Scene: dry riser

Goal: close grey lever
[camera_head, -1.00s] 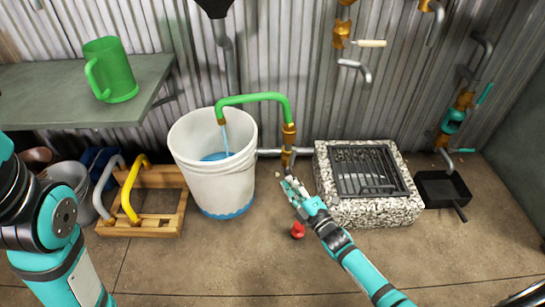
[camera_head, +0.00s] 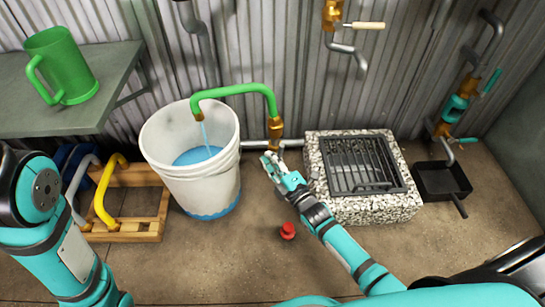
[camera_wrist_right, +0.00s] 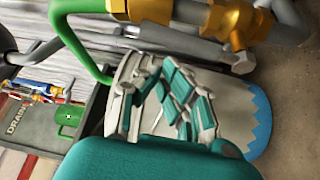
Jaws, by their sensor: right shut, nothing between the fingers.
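The green spout pipe (camera_head: 235,90) rises from a brass fitting (camera_head: 275,130) by the wall and pours water into the white bucket (camera_head: 190,165). My right gripper (camera_head: 268,160) is shut and empty, just below and left of that fitting. In the right wrist view its closed fingers (camera_wrist_right: 180,95) lie in front of the bucket, below the brass fitting (camera_wrist_right: 235,18). A grey bar with a rounded end (camera_wrist_right: 243,63) runs under the brass there; I cannot tell whether it is the lever or pipe. In the head view the gripper partly hides this area. My left gripper is out of view.
A stone block with a grate (camera_head: 365,205) stands right of my right gripper. A red knob-like object (camera_head: 288,230) lies on the floor below it. A wooden frame with grey and yellow handles (camera_head: 125,230) is left of the bucket. A green mug (camera_head: 65,65) stands on the table.

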